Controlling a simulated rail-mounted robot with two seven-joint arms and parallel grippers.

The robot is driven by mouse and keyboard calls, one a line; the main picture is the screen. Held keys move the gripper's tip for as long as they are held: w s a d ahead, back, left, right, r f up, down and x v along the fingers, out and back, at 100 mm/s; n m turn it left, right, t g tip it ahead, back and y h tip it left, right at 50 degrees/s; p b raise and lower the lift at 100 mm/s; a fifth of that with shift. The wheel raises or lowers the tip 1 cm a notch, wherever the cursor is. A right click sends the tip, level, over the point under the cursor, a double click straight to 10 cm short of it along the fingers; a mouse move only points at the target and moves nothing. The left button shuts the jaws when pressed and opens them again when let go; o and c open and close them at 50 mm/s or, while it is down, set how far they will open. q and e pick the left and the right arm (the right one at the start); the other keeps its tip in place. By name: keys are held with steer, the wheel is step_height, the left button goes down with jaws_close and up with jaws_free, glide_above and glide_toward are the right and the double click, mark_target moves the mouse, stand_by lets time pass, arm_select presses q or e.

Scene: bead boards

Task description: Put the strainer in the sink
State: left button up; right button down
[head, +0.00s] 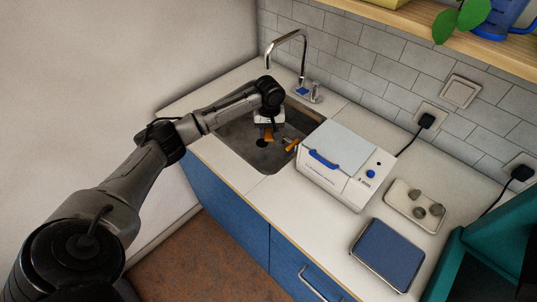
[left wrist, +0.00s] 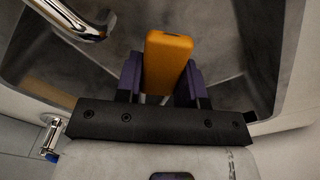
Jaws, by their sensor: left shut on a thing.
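My left gripper (head: 267,128) is over the grey sink (head: 235,138), pointing down. In the left wrist view its two purple fingers (left wrist: 164,85) are shut on an orange block-like piece (left wrist: 168,62), which looks like the strainer's handle. Orange also shows below the gripper in the head view (head: 268,134). The strainer's mesh or bowl cannot be made out. A second orange bit (head: 291,145) shows at the sink's right side; whether it belongs to the same thing is unclear. A dark round spot (head: 262,143) lies below the gripper. My right gripper is not in view.
A chrome tap (head: 286,37) arches behind the sink and shows close by in the left wrist view (left wrist: 78,22). A white box with a blue handle (head: 335,180) stands right of the sink. A tray of stones (head: 400,204) and a blue-topped flat device (head: 388,254) lie farther right.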

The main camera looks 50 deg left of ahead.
arm_select(q)
steer(key=b, duration=0.2)
glide_above(268, 161)
step_height(268, 161, down, 9)
steer(key=shift+w+f, duration=0.1)
steer(key=shift+w, duration=0.05)
step_height(268, 161, down, 4)
steer(key=shift+f+b, duration=0.1)
steer(key=shift+b, duration=0.6)
steer(key=o, duration=1.1)
